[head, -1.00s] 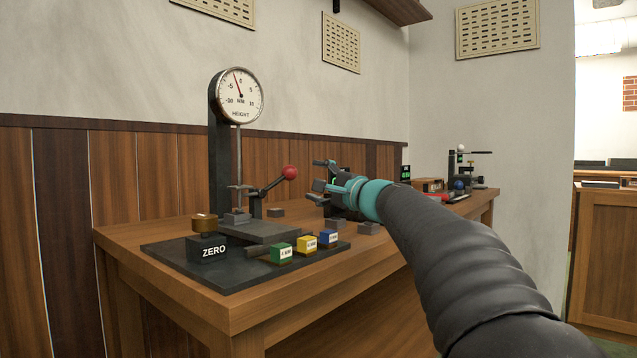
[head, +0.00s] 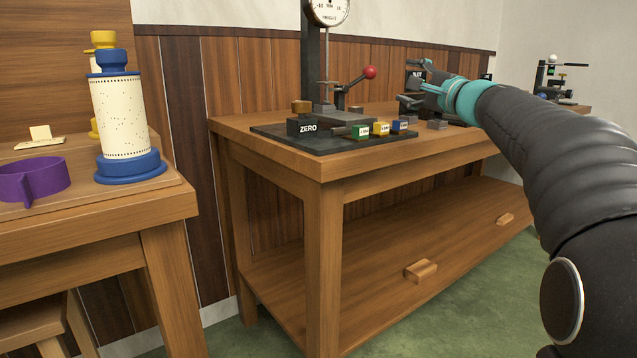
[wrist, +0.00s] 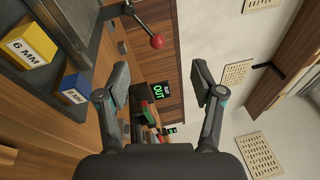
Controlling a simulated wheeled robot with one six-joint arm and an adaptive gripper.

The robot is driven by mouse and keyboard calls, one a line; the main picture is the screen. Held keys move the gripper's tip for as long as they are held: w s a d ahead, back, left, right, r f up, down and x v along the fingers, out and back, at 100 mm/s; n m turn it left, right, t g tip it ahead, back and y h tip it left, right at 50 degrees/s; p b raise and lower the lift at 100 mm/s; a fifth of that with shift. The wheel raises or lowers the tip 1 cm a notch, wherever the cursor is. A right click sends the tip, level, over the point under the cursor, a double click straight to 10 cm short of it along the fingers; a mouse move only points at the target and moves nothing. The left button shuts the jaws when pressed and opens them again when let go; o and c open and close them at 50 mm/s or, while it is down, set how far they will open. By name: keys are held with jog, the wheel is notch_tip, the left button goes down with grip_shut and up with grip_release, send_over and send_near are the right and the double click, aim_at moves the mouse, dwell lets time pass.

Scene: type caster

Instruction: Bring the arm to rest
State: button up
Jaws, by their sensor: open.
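My gripper (head: 415,84) is at the end of my arm, above the right part of the wooden workbench (head: 340,165). In the wrist view my gripper (wrist: 162,90) has its two fingers spread wide apart, with nothing between them. The height gauge (head: 312,60) stands on a dark base to the left of my gripper. Its red-knobbed lever (head: 370,72) is close on the gripper's left and apart from it. Green (head: 361,132), yellow (head: 381,129) and blue (head: 399,125) blocks sit in a row at the front of the base.
The ZERO block (head: 307,127) sits on the base. A second table (head: 170,200) at left holds a blue-and-cream cylinder (head: 122,115) and a purple ring (head: 35,178). Another instrument (head: 548,78) stands at the far right. Green floor (head: 400,335) is clear in front.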

jog(key=s+a+f+n+g+h+p, duration=0.1)
jog(key=s+a+f+n+g+p, duration=0.1)
jog(key=s+a+f+n+g, duration=0.65)
jog(key=s+a+f+t+h+p, duration=0.1)
jog(key=s+a+f+p, duration=0.15)
jog(key=s+f, duration=0.7)
jog(key=s+d+f+n+g+h+p, duration=0.1)
jog(key=s+f, duration=0.5)
jog(key=s, duration=0.6)
jog(key=s+d+f+n+g+h+p, duration=0.2)
jog(key=s+d+f+n+h, duration=0.3)
jog(key=s, duration=0.7)
notch_tip(320, 180, down, 2)
jog(key=shift+d+g+p, duration=0.3)
jog(key=shift+d+g, duration=0.2)
jog(key=shift+g, duration=0.35)
